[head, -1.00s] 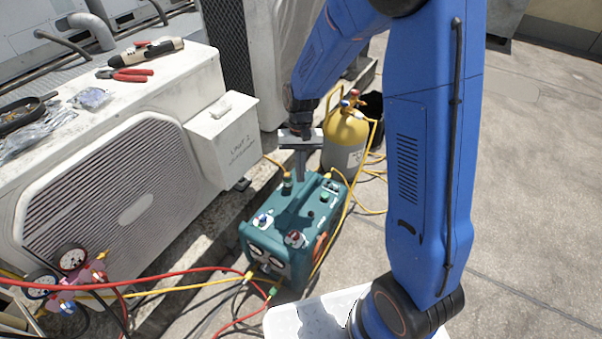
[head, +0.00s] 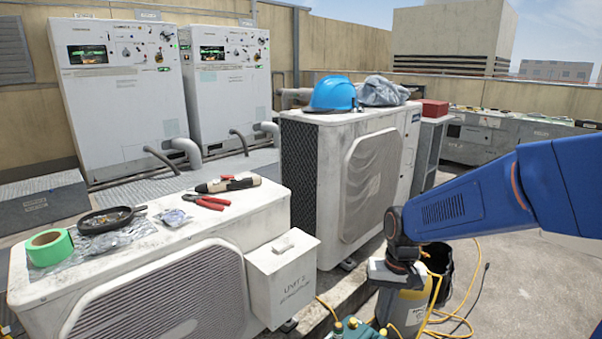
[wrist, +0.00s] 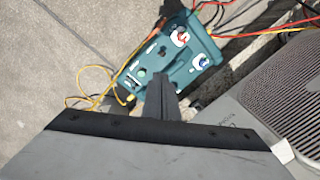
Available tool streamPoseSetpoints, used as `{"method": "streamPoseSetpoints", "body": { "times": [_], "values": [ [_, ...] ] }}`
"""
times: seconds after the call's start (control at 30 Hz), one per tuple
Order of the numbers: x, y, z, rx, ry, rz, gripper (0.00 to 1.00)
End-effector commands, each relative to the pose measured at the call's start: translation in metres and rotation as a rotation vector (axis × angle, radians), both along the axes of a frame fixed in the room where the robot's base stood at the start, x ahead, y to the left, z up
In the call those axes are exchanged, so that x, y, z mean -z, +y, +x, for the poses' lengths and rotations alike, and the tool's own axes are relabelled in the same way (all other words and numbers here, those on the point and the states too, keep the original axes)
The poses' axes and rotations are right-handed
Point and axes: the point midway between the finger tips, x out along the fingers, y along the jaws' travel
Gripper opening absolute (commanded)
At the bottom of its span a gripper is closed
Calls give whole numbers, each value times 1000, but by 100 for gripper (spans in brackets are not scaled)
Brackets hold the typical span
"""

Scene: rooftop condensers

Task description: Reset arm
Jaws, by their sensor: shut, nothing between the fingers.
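The fingers are hard to make out there. In the wrist view my gripper (wrist: 163,82) is shut and empty, its fingers together and pointing down over the teal recovery machine (wrist: 176,58). The top edge of that machine also shows at the bottom of the head view (head: 352,329). The gripper hides part of the machine, so I cannot tell the exact gap between them.
The near condenser (head: 150,240) carries green tape (head: 48,248), a dark pan (head: 105,219), red pliers (head: 211,202) and a torch-like tool (head: 228,184). A second condenser (head: 345,190) bears a blue hard hat (head: 333,94). Open floor (head: 530,290) is at right.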

Motion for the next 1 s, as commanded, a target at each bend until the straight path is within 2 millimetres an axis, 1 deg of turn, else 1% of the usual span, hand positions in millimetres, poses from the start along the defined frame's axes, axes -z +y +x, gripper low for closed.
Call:
{"method": "streamPoseSetpoints", "body": {
  "times": [0.03, 0.2, 0.5, 0.8, 1.0],
  "values": [
    [-10, -5, -7, -3, -24, 0, 0],
    [-37, -19, -32, -21, -92, -4, 0],
    [-75, -42, -79, -54, -208, -23, 0],
    [-99, -61, -130, -81, -323, -54, 0],
    [-108, -71, -160, -96, -390, -79, 0]
  ]
}}
